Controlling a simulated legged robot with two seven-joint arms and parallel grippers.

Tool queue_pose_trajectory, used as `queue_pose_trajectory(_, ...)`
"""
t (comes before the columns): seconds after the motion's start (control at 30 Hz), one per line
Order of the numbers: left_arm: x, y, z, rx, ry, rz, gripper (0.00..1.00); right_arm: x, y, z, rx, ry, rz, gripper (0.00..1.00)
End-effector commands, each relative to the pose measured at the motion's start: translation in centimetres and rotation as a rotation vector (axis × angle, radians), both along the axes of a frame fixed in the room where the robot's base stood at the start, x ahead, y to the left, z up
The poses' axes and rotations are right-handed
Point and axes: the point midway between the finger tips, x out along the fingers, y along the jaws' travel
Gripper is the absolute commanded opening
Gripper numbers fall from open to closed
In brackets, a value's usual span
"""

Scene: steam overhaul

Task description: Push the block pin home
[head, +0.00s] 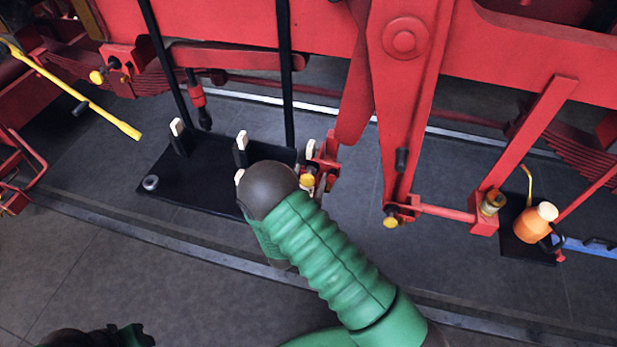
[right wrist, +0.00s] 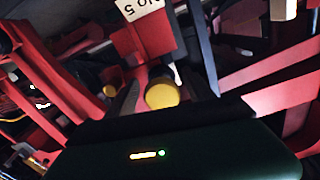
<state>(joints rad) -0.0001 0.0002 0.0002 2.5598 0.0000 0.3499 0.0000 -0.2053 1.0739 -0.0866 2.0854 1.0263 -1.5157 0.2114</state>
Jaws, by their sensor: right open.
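A yellow round pin head (head: 308,181), which I take to be the block pin, shows in the head view at a small red bracket (head: 325,160), just right of my right wrist. In the right wrist view a yellow round head (right wrist: 162,95) sits below a red block (right wrist: 145,42) with a white "No 5" tag. My right gripper (right wrist: 160,108) is open, with the yellow head in front of it. I cannot tell whether it touches. In the head view its jaws are hidden behind the dark wrist. Part of my left arm shows at the bottom left; its jaws are unclear.
A black plate (head: 195,180) with upright posts lies left of my right wrist. A red hanging link (head: 402,110) stands to the right, with another yellow knob (head: 390,222) at its foot. An orange oil can (head: 533,222) stands far right. Grey floor (head: 150,280) is clear in front.

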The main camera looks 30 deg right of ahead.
Motion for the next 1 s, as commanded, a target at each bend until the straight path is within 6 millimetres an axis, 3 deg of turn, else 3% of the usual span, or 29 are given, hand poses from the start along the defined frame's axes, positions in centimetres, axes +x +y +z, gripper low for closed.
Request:
queue_pose_trajectory(0.13,0.0,0.0,-0.2,0.0,0.0,0.0,0.38,-0.3,0.5,-0.1,0.001,0.001,0.002,0.61)
queue_pose_trajectory(0.27,0.0,0.0,-1.1,0.0,0.0,0.0,0.38,-1.7,2.3,-0.4,0.002,0.001,0.004,0.61)
queue_pose_trajectory(0.7,0.0,0.0,-3.9,0.0,0.0,0.0,0.38,-9.3,11.0,-0.5,0.006,0.004,0.004,0.61)
queue_pose_trajectory(1.0,0.0,0.0,-4.1,0.0,0.0,0.0,0.38,-10.5,12.2,-0.3,0.005,0.005,0.0,0.61)
